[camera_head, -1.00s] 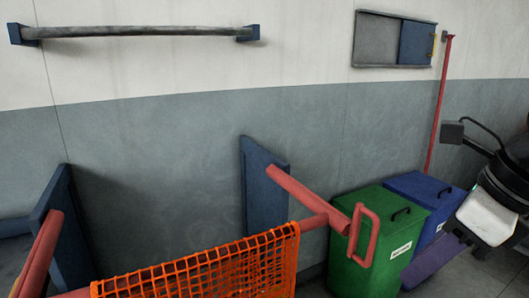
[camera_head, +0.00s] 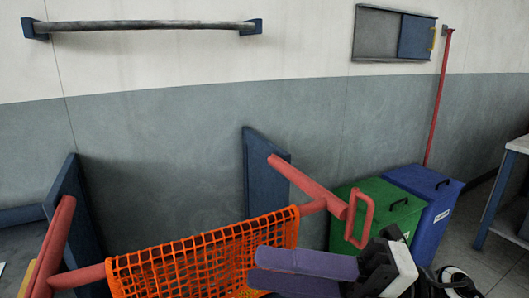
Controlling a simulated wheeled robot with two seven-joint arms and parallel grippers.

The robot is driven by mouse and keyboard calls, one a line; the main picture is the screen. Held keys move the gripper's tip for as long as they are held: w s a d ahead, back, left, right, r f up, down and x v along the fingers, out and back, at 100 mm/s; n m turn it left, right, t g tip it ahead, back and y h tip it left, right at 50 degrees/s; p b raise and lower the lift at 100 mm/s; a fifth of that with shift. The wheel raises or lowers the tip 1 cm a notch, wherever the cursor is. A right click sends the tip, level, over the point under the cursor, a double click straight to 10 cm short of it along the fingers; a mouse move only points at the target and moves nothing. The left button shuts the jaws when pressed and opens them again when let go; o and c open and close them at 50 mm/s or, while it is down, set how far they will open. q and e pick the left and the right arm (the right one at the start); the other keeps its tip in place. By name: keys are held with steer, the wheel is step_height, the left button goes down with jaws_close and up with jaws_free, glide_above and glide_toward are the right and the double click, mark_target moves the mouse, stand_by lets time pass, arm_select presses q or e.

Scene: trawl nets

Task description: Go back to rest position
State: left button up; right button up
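An orange net (camera_head: 190,265) hangs on a red frame (camera_head: 315,195) in the lower middle of the head view. My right gripper (camera_head: 262,268) is at the bottom, in front of the net's right part, its purple fingers pointing left. The two fingers lie close together in this view, and I cannot tell whether they are apart or whether they touch the net. No held object shows between them. My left gripper is not in view.
A green bin (camera_head: 398,205) and a blue bin (camera_head: 436,215) stand right of the frame, by the wall. A table (camera_head: 518,146) is at the right edge. A rail (camera_head: 145,27) and a panel (camera_head: 393,35) are on the wall. Floor shows at right.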

steer(key=w+d+f+m+t+h, duration=0.3)
steer(key=w+d+f+m+t, duration=0.15)
steer(key=m+t, duration=0.5)
steer(key=w+d+f+m+t+h, duration=0.3)
steer(key=w+f+m+t, duration=0.3)
steer(key=m, duration=0.6)
steer(key=s+d+f+m+t+h, duration=0.15)
steer(key=d+f+m+h, duration=0.25)
steer(key=f+m+h, duration=0.5)
steer(key=s+d+f+m+g+h, duration=0.1)
steer(key=s+f+m+g, duration=0.1)
steer(key=s+f, duration=0.4)
steer(key=s+d+f+m+g+h, duration=0.1)
steer(key=s+f+g, duration=0.3)
steer(key=f, duration=0.8)
steer(key=s+d+f+m+g+h, duration=0.1)
steer(key=s+f+m+g, duration=0.1)
steer(key=s+f, duration=0.6)
step_height(320, 180, down, 2)
steer(key=shift+s+d+f+m+g, duration=0.1)
steer(key=shift+s+d+m+g, duration=0.1)
steer(key=shift+s+m+g, duration=0.2)
